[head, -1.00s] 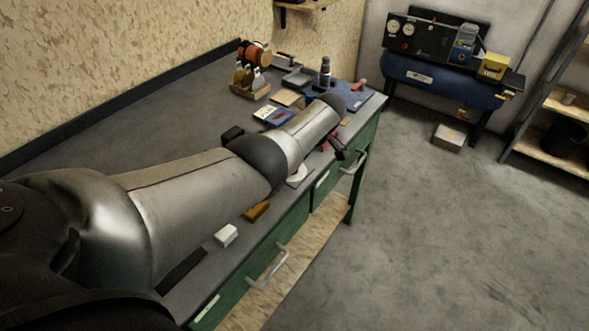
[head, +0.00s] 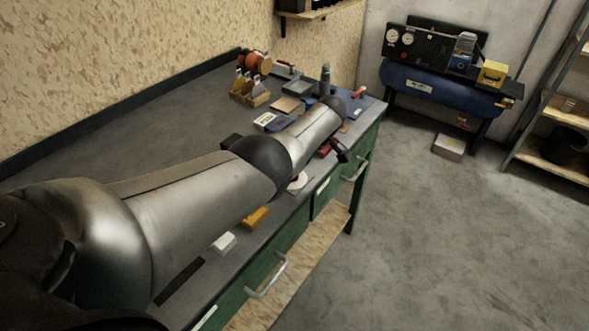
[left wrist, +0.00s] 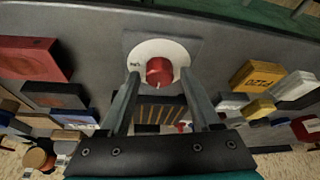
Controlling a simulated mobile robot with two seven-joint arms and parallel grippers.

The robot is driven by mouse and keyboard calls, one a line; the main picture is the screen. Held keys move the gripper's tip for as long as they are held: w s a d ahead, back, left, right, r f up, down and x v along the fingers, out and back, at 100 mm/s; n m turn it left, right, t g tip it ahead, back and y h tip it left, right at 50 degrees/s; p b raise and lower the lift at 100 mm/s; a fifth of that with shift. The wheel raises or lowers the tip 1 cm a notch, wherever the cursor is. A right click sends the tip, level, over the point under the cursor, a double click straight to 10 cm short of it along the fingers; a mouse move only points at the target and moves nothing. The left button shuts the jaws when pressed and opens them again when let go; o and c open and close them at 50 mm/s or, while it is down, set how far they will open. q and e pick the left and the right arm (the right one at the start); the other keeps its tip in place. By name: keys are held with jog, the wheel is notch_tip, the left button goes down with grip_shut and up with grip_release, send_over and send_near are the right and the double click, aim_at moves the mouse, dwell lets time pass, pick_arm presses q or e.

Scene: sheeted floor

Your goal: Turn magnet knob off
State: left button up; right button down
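The red magnet knob (left wrist: 158,71) sits on a round white dial plate (left wrist: 172,47) in the left wrist view. In the head view the white plate (head: 297,184) shows partly below my left arm, near the bench's front edge; the knob is hard to make out there. My left gripper (left wrist: 160,78) is open, with one finger on each side of the knob. I cannot tell whether either fingertip touches it. In the head view this gripper is hidden by my arm. My right gripper is in neither view.
On the bench (head: 120,135), a yellow block (head: 255,217) and a white block (head: 223,243) lie near the plate. A red box (left wrist: 35,57) is on its other side. Several tools and boxes crowd the far end. A blue compressor (head: 430,85) stands beyond; the floor right is clear.

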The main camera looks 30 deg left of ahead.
pick_arm(q)
jog(key=shift+o, duration=0.3)
jog(key=shift+d, duration=0.1)
jog(key=shift+d+r, duration=0.1)
jog(key=shift+r, duration=0.25)
jog(key=p+v, duration=0.3)
jog(key=v, duration=0.2)
jog(key=shift+w, duration=0.1)
jog(key=p+v, duration=0.1)
jog(key=v, duration=0.8)
jog(key=shift+r+p, duration=0.25)
jog(key=shift+p, duration=0.1)
